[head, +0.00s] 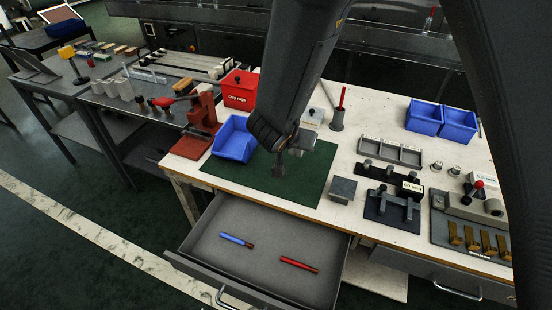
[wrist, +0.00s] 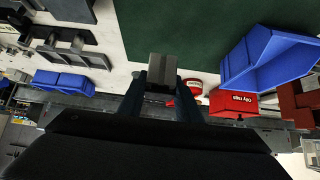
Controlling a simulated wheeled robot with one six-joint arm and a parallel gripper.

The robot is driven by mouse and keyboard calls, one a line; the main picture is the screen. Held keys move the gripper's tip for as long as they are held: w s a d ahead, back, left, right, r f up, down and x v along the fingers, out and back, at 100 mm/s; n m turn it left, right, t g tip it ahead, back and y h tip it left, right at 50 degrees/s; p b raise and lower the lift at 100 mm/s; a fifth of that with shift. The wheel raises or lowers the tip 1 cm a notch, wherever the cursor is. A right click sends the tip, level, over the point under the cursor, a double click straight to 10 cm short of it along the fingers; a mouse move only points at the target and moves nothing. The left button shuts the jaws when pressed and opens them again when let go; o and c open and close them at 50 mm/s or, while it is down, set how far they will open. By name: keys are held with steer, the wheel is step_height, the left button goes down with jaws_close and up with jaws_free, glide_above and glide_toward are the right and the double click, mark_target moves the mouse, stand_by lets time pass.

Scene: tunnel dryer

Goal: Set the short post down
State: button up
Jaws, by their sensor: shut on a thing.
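My gripper (head: 281,153) is above the green mat (head: 312,188) on the workbench, with the arm coming down from the top. In the wrist view my gripper (wrist: 162,92) has its two dark fingers on either side of a grey block-like piece, the short post (wrist: 162,68). The fingers hide part of the post.
A blue bin (head: 234,140) and a red tub (head: 238,90) stand left of the gripper. A grey block (head: 343,189) and dark fixtures (head: 392,209) stand to the right. A drawer (head: 262,268) is open in front, holding two pens. Much of the mat is clear.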

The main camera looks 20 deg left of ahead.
step_height(320, 180, down, 10)
steer(key=shift+r, duration=0.15)
stand_by(0.4)
steer(key=o, duration=1.1)
steer(key=shift+s+a+r, duration=0.1)
steer(key=shift+s+r, duration=0.1)
steer(key=shift+r, duration=0.05)
steer(key=v, duration=1.1)
steer(key=shift+s+r, duration=0.1)
steer(key=shift+s, duration=0.1)
steer(key=shift+w, duration=0.1)
